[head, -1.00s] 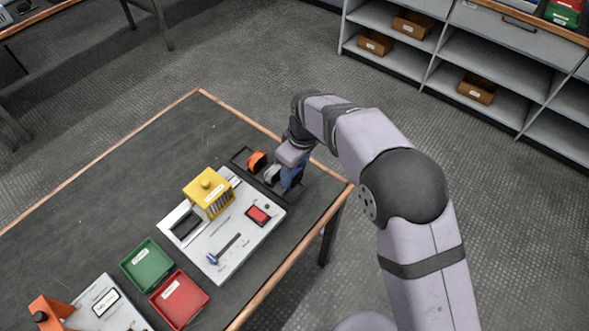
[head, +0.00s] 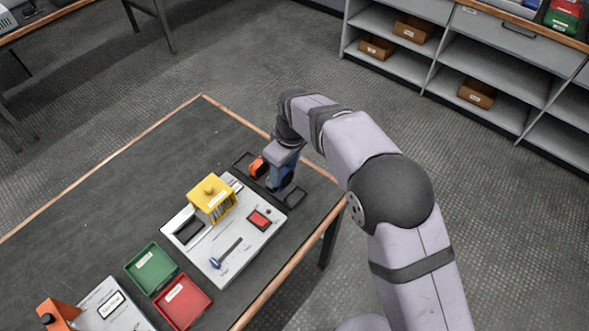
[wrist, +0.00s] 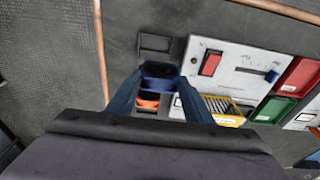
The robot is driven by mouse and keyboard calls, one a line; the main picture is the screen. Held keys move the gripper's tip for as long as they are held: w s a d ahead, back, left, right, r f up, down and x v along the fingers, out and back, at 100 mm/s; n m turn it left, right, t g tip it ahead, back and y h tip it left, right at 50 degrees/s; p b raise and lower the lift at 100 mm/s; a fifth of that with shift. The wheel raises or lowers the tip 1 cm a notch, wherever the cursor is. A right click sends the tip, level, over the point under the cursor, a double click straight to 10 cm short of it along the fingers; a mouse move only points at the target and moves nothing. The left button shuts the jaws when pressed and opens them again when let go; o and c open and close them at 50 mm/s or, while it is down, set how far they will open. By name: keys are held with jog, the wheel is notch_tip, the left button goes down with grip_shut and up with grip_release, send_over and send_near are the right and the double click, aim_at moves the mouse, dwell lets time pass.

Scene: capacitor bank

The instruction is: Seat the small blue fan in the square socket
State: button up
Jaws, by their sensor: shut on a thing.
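The small blue fan (wrist: 161,77) shows in the wrist view as a blue square frame with a dark round middle, between the two fingertips. My gripper (wrist: 160,84) is shut on it. In the head view my gripper (head: 279,184) is over the dark parts tray, beside an orange part (head: 258,167). I cannot tell whether the fan still touches the tray. A dark, square-looking recess (head: 190,230) is on the white board (head: 213,258), left of the yellow cage. The fingers partly hide the fan in the head view.
The dark tray (head: 296,196) has an empty compartment at its near end. The yellow cage (head: 211,199) stands up from the board, near a red block (head: 259,219) and a blue-ended lever (head: 227,252). Green (head: 151,268) and red (head: 183,302) bins lie nearer.

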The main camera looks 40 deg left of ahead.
jog(key=s+a+r+p, duration=0.1)
jog(key=s+a+r, duration=0.1)
jog(key=s+a, duration=0.2)
jog(key=s+a+r+p, duration=0.2)
jog(key=s+a, duration=0.2)
jog(key=s, duration=0.2)
jog(key=s+a+r+p, duration=0.1)
jog(key=s+a+r, duration=0.1)
jog(key=s+a, duration=0.2)
jog(key=shift+s+a+r+p, duration=0.2)
jog(key=shift+s+r+p, duration=0.2)
jog(key=shift+s, duration=0.1)
jog(key=s+f+p, duration=0.2)
jog(key=s+f, duration=0.2)
jog(key=s, duration=0.6)
jog(key=shift+s+f, duration=0.2)
jog(key=shift+s, duration=0.2)
jog(key=shift+d+f, duration=0.1)
jog(key=shift+f+b, duration=1.65)
jog(key=shift+f, duration=0.9)
jog(key=shift+f+b, duration=0.95)
jog(key=shift+f, duration=0.15)
